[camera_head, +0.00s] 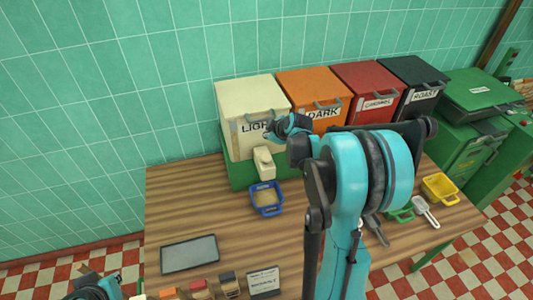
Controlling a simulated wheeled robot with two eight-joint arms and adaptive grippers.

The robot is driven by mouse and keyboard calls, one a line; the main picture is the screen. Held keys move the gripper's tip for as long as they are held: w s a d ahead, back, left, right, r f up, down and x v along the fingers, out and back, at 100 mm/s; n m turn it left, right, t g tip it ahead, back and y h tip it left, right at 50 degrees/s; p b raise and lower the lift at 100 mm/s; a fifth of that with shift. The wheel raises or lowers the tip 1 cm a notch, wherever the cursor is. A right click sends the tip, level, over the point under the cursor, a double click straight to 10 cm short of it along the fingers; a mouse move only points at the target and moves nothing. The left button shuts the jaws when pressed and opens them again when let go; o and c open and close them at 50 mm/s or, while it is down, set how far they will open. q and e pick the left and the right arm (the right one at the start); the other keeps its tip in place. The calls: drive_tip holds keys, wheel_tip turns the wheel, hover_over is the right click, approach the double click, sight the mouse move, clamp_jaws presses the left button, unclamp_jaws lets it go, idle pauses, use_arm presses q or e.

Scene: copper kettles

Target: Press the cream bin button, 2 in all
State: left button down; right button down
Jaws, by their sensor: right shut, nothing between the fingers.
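The cream bin (240,95) stands at the back of the table, its front label beginning "LIG", the rest hidden by my gripper. A cream block (264,162) juts out below its front. I cannot make out a separate button. My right gripper (280,130) is shut and empty, in front of the bin's label and just above the cream block. I cannot tell whether it touches the bin. A blue scoop-like tray (266,197) with pale contents sits below the block. My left gripper (93,290) shows partly at the bottom left edge; its jaws are unclear.
Orange (312,85), red (369,78) and black (412,72) bins stand in a row to the right. A dark flat panel (189,254), small coloured blocks and a label card (264,283) lie at the front. A yellow tray (440,188) is at right.

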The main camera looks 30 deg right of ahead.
sight(265, 156)
drive_tip(key=shift+f, duration=0.35)
wheel_tip(265, 156, down, 8)
drive_tip(key=b, duration=0.6)
drive_tip(key=shift+f+b, duration=0.25)
drive_tip(key=shift+b, duration=0.1)
idle(0.9)
drive_tip(key=shift+f+b, duration=0.4)
drive_tip(key=shift+b, duration=0.05)
drive_tip(key=shift+f+b, duration=0.8)
drive_tip(key=shift+f, duration=0.1)
idle(0.8)
drive_tip(key=shift+r, duration=0.15)
drive_tip(key=shift+r+p, duration=0.9)
drive_tip(key=shift+r, duration=0.3)
